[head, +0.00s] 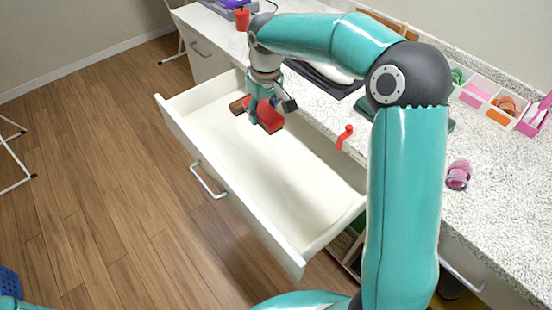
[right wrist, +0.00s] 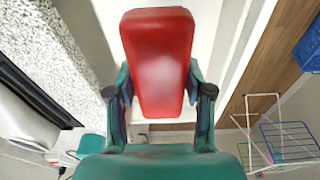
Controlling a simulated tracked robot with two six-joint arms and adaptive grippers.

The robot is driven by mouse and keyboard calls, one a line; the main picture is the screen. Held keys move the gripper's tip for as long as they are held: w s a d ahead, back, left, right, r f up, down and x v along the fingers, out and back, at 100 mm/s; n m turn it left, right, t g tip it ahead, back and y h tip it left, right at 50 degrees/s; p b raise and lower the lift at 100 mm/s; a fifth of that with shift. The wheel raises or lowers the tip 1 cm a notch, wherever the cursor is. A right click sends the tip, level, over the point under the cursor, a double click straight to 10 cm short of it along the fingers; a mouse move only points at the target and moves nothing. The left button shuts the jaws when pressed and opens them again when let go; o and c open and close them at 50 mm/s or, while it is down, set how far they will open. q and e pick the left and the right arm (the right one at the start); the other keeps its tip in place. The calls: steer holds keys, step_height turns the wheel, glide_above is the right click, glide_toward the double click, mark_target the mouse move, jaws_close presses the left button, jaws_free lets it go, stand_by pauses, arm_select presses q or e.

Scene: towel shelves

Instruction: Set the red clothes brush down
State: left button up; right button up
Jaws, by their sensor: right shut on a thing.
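The red clothes brush (head: 272,117) is at the far end of the open white drawer (head: 228,188), inside its walls as seen in the head view. My right gripper (head: 262,118) points down there and is shut on the brush. In the right wrist view the brush (right wrist: 158,62) is a long red block between the two fingers of the right gripper (right wrist: 158,98). Whether its underside touches the drawer floor I cannot tell. A dark brown-red piece beside the gripper is partly hidden; I cannot tell if it belongs to the brush. My left gripper is not in view.
The near part of the drawer is empty. The speckled counter (head: 500,200) runs along the right, with a red hook-like piece (head: 345,137), a pink roll (head: 459,175) and a divided tray (head: 472,100). A red cup (head: 242,19) stands at the back. A drying rack (right wrist: 275,140) stands on the floor.

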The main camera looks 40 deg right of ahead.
steer(key=b, duration=0.4)
glide_above(281, 161)
arm_select(q)
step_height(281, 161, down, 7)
steer(key=shift+b, duration=0.45)
arm_select(e)
steer(key=shift+n, duration=0.3)
steer(key=f, duration=1.9)
steer(key=shift+s+f, duration=0.2)
steer(key=shift+f, duration=0.1)
steer(key=shift+f, duration=0.1)
steer(key=o, duration=1.1)
